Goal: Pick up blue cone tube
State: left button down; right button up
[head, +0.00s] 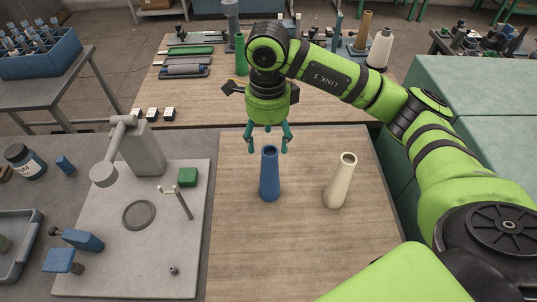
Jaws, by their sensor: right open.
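The blue cone tube (270,176) stands upright on the near wooden table (300,258), its open narrow end up. My right gripper (269,147) points down above and around the top of the blue tube, with one teal finger on each side. Its fingers are apart and hold nothing; I cannot tell how far they are from the tube in depth. A cream cone tube (340,182) stands upright to the right of the blue one. My left gripper does not show.
A grey winder plate (188,268) with a metal post, a ring and a green block (188,177) lies to the left. A second wooden table (206,108) behind carries several tubes and tools. The near table's front is clear. A green bench (480,80) stands at right.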

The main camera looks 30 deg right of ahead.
aim_at(270, 151)
jog(key=f+p, duration=0.1)
jog(key=s+f+p, duration=0.1)
jog(key=f, duration=0.2)
jog(key=f+p, duration=0.1)
jog(key=shift+w+d+f, duration=0.2)
jog(key=shift+w+f, duration=0.05)
jog(key=shift+f, duration=0.55)
jog(key=shift+c, duration=0.4)
jog(key=c, duration=1)
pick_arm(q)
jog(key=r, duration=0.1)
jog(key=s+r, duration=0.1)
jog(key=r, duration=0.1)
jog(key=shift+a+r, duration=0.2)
pick_arm(e)
jog(key=shift+c, duration=0.2)
